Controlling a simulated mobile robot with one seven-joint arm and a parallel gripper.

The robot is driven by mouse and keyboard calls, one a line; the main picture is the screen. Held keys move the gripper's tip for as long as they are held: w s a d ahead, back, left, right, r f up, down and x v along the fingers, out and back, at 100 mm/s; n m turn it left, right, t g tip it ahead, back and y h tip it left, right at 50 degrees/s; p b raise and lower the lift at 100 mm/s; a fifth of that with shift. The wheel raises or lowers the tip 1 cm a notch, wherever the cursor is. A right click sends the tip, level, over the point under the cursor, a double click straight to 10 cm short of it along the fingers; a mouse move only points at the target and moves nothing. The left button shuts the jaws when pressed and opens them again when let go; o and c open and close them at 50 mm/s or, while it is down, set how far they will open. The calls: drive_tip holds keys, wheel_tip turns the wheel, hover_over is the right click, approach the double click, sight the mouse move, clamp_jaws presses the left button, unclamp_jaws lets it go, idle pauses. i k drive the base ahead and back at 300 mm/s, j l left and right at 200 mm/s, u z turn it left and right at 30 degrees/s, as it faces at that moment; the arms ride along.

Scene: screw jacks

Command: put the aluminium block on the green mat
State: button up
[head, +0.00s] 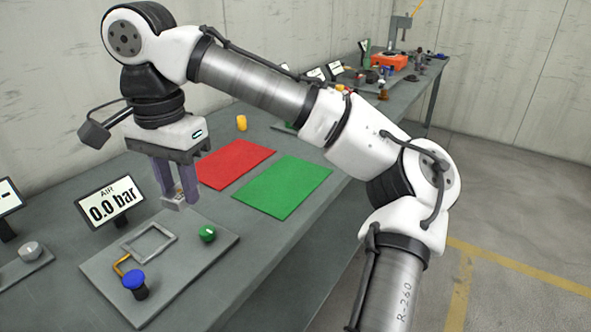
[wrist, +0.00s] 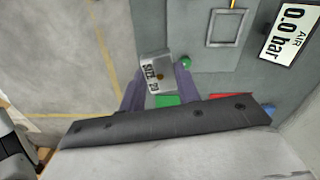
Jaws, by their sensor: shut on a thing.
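My gripper (head: 175,196) points down and is shut on the aluminium block (head: 173,203). The block is a small silver piece held between the fingertips, above the bench near the back edge of the grey plate. In the wrist view the block (wrist: 155,70) shows a "SIZE 20" label and a small brass-coloured spot. The green mat (head: 284,187) lies flat and bare on the bench, to the right of my gripper. A strip of the green mat (wrist: 168,100) shows between the fingers in the wrist view. The rest of it there is hidden by my gripper body.
A red mat (head: 236,163) lies left of the green one. The grey plate (head: 185,285) carries a square frame (head: 149,243), a green knob (head: 207,233) and a blue knob (head: 135,281).

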sight(286, 182)
drive_tip(key=i+l, duration=0.25)
drive_tip(key=i, duration=0.25)
drive_tip(key=i+l+z, duration=0.1)
drive_tip(key=i+l, duration=0.2)
drive_tip(key=i, duration=0.2)
